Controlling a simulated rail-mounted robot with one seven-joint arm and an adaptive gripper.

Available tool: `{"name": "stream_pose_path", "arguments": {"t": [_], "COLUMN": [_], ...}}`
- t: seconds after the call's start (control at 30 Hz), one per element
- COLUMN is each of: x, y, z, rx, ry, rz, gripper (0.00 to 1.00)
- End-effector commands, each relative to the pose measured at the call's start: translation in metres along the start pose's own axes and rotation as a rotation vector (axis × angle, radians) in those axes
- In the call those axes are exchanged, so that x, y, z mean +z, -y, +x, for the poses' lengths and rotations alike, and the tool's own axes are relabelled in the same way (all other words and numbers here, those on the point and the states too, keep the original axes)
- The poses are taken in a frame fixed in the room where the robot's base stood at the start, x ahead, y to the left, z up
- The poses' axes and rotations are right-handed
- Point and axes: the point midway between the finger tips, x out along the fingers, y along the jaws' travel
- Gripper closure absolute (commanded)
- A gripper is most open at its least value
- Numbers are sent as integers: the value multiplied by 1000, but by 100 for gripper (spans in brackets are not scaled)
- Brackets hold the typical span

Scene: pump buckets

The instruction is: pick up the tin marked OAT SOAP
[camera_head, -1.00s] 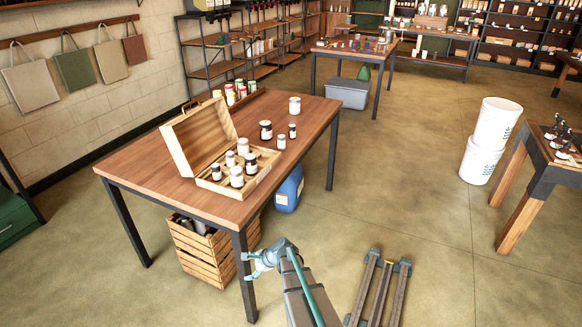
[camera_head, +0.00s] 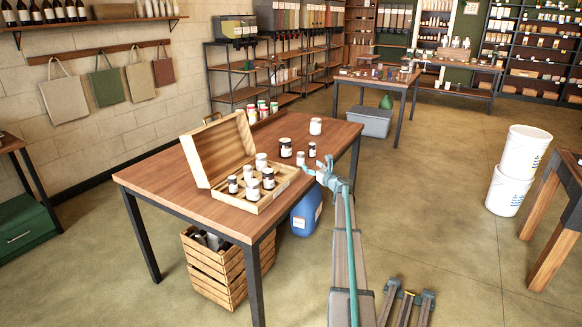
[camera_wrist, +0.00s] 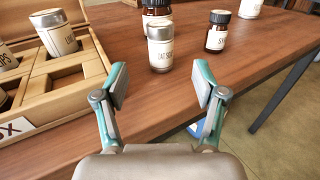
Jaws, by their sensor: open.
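A small tin with a pale label and silvery lid (camera_wrist: 160,46) stands upright on the wooden table in the wrist view. Its label seems to read OAT SOAP, though the print is small. The same tin shows near the table's right edge in the head view (camera_head: 301,159). My gripper (camera_wrist: 160,88) is open and empty, with its two fingers apart. The tin stands beyond the fingertips, roughly centred between them and not touched. In the head view my gripper (camera_head: 317,168) is at the table's right edge, close to the tin.
A dark jar (camera_wrist: 157,12) stands just behind the tin; a brown bottle (camera_wrist: 217,32) stands to its right. A white tin (camera_head: 315,126) is farther back. An open wooden box (camera_head: 272,199) with several containers in compartments lies to the left.

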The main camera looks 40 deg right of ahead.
Motion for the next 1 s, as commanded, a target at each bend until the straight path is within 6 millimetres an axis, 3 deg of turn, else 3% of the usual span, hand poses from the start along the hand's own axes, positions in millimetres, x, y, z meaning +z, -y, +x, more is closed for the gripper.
{"name": "stream_pose_path", "arguments": {"t": [0.33, 0.57, 0.9, 1.0], "x": [2, 1, 1, 1], "y": [1, 0, 0, 0], "z": [46, 59, 101, 106], "rx": [1, 1, 2, 1], "ry": [0, 0, 0, 0], "rz": [-2, -2, -1, -1], "gripper": [30, 30, 30, 30]}}
